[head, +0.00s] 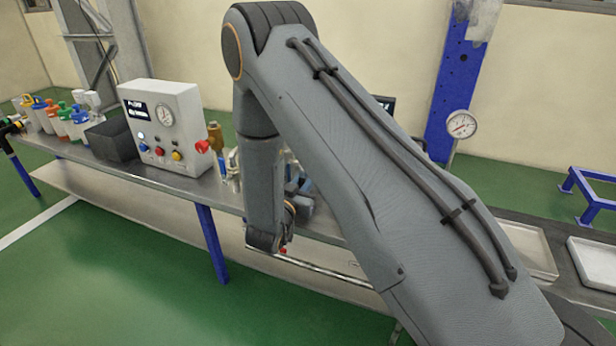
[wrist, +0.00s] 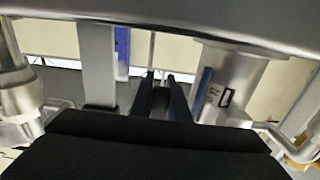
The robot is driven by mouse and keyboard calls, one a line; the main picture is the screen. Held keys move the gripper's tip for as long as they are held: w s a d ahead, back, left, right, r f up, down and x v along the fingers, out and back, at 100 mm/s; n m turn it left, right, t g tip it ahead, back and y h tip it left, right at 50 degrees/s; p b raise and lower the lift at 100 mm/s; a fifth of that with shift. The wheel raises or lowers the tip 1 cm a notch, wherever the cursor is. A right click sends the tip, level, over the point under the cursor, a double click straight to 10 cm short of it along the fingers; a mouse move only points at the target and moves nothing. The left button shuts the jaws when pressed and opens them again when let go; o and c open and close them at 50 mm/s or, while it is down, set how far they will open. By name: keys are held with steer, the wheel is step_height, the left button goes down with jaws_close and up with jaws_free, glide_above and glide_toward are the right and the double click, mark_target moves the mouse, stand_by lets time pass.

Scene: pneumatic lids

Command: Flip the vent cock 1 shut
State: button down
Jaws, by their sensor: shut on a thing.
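My gripper (wrist: 162,88) shows in the wrist view, with two dark narrow fingers pointing away from the black gripper body. The fingers are close together and shut on a small, narrow part. That part is mostly hidden between them; it appears to be vent cock 1, but its handle angle cannot be made out. In the head view my arm covers the fingertips and the cock.
Metal posts and pipework stand close on both sides in the wrist view, including a silver cylinder (wrist: 232,80) at right. In the head view a white control box (head: 168,125) and a black bin (head: 110,141) stand on the bench (head: 120,170).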

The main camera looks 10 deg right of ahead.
mark_target(301, 185)
steer(key=shift+a, duration=0.1)
steer(key=c, duration=1.7)
jaws_free()
steer(key=p+v, duration=0.1)
steer(key=v, duration=0.6)
steer(key=shift+s+a, duration=0.2)
steer(key=shift+s, duration=0.05)
